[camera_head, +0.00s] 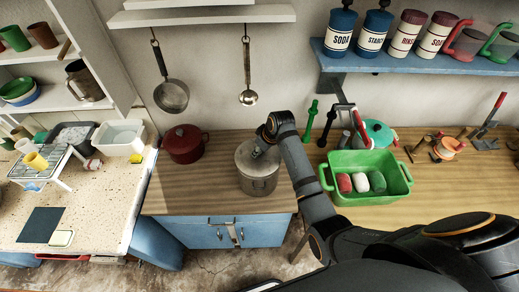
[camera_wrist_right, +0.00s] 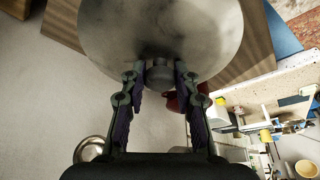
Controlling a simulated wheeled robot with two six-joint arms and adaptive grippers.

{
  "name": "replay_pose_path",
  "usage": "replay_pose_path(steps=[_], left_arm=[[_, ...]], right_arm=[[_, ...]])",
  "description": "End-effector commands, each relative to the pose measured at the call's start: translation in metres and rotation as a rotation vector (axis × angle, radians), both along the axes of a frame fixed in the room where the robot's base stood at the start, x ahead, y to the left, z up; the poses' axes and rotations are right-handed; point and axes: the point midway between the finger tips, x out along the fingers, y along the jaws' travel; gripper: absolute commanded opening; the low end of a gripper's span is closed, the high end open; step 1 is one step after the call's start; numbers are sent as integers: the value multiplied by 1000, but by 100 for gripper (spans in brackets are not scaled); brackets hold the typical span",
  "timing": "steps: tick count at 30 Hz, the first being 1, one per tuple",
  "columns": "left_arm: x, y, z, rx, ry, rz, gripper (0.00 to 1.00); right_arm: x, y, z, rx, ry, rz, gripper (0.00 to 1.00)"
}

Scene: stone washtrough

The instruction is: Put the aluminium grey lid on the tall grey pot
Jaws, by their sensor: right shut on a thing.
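The tall grey pot (camera_head: 259,185) stands on the wooden top of the blue cabinet. The aluminium grey lid (camera_head: 245,154) is at the pot's mouth, roughly lined up with it; I cannot tell whether it rests on the rim or hangs just above. My right gripper (camera_head: 263,147) reaches over it from the right. In the right wrist view the lid (camera_wrist_right: 160,30) fills the top, and my right gripper (camera_wrist_right: 160,82) is shut on its knob (camera_wrist_right: 160,73). The wrist view does not show the pot's rim. My left gripper is not in view.
A red lidded pot (camera_head: 184,144) stands close left of the grey pot. A green basin (camera_head: 365,198) with several coloured items is to the right. A pan (camera_head: 172,95) and a ladle (camera_head: 248,96) hang on the wall behind. Bare wood (camera_head: 175,202) lies in front left.

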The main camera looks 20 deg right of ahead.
Motion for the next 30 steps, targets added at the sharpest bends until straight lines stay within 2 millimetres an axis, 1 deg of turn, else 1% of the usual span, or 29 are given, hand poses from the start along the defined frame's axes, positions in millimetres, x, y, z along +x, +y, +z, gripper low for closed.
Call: replay_pose_path(steps=[13, 14, 18, 19, 20, 26, 30], left_arm=[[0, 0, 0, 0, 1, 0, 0], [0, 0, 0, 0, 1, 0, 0], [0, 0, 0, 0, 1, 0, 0], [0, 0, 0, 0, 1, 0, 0], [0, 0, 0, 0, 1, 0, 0], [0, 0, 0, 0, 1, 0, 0], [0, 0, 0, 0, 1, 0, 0]], right_arm=[[0, 0, -2, 0, 0, 0, 0], [0, 0, -2, 0, 0, 0, 33], [0, 0, -2, 0, 0, 0, 52], [0, 0, -2, 0, 0, 0, 56], [0, 0, -2, 0, 0, 0, 57], [0, 0, -2, 0, 0, 0, 57], [0, 0, -2, 0, 0, 0, 76]])
